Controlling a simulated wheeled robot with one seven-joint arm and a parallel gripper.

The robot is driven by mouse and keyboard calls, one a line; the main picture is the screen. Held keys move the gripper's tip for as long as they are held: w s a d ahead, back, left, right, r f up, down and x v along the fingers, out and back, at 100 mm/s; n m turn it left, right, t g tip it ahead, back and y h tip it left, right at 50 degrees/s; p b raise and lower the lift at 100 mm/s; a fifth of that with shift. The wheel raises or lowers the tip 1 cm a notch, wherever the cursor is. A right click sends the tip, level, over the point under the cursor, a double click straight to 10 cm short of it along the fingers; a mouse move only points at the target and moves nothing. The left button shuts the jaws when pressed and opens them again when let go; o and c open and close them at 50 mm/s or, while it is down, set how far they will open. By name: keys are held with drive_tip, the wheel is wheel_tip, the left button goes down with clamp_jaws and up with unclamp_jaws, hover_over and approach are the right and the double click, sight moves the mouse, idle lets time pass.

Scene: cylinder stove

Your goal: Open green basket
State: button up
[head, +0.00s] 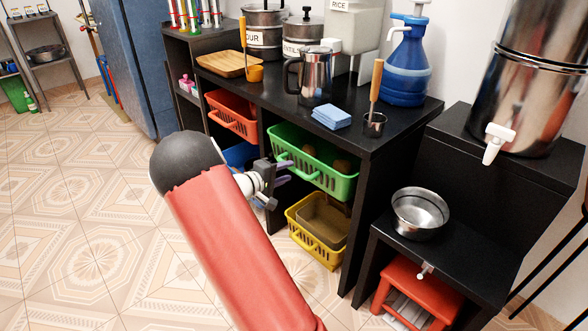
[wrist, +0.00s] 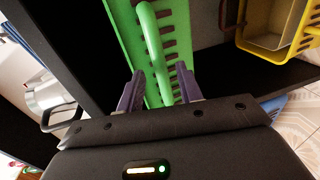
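The green basket (head: 341,187) sits in the upper right compartment of the black shelf unit, with brown round items partly visible inside. Its front handle bar (wrist: 150,40) shows in the wrist view, running down between the two purple fingers. My gripper (head: 284,173) is at the left part of the basket's front in the head view. In the wrist view my gripper (wrist: 160,92) is open, with one finger on each side of the handle. I cannot tell whether the fingertips touch the handle or basket.
A yellow basket (head: 299,238) is below the green one, an orange basket (head: 232,122) to its left, and a blue one (head: 239,155) below that. A low black stand with a steel bowl (head: 420,213) is at right. Tiled floor (head: 70,200) is clear at left.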

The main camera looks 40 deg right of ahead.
sight(292, 170)
drive_tip(key=shift+x, duration=2.05)
clamp_jaws()
drive_tip(key=shift+f, duration=0.1)
